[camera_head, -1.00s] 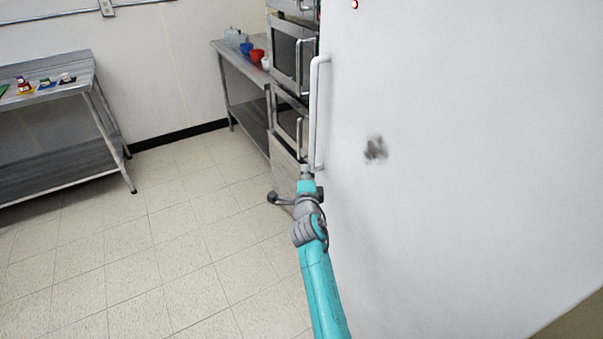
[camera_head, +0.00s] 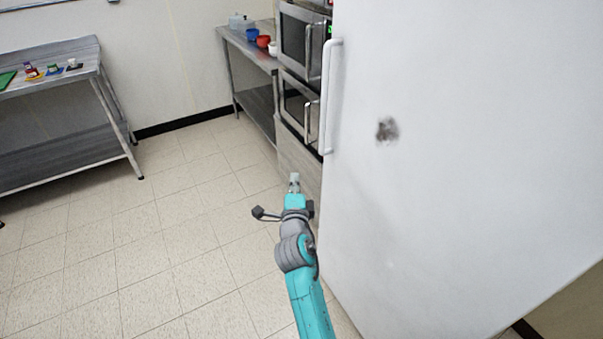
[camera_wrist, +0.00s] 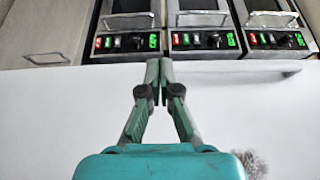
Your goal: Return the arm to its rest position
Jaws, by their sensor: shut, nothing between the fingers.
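My gripper (camera_head: 294,180) is at the end of my teal arm in the head view, in front of the lower cabinet face and left of the white fridge-like door (camera_head: 450,160). In the wrist view my gripper (camera_wrist: 159,66) has its two fingertips together with nothing between them. The door's white handle (camera_head: 331,97) is above and right of my gripper, apart from it. The door appears shut, with a grey smudge (camera_head: 387,130) on it.
Stacked ovens (camera_head: 300,45) stand just left of the door; their control panels (camera_wrist: 200,40) show in the wrist view. A steel table (camera_head: 60,80) with small items stands at far left, and a counter (camera_head: 262,59) with bowls at the back. The tiled floor between is clear.

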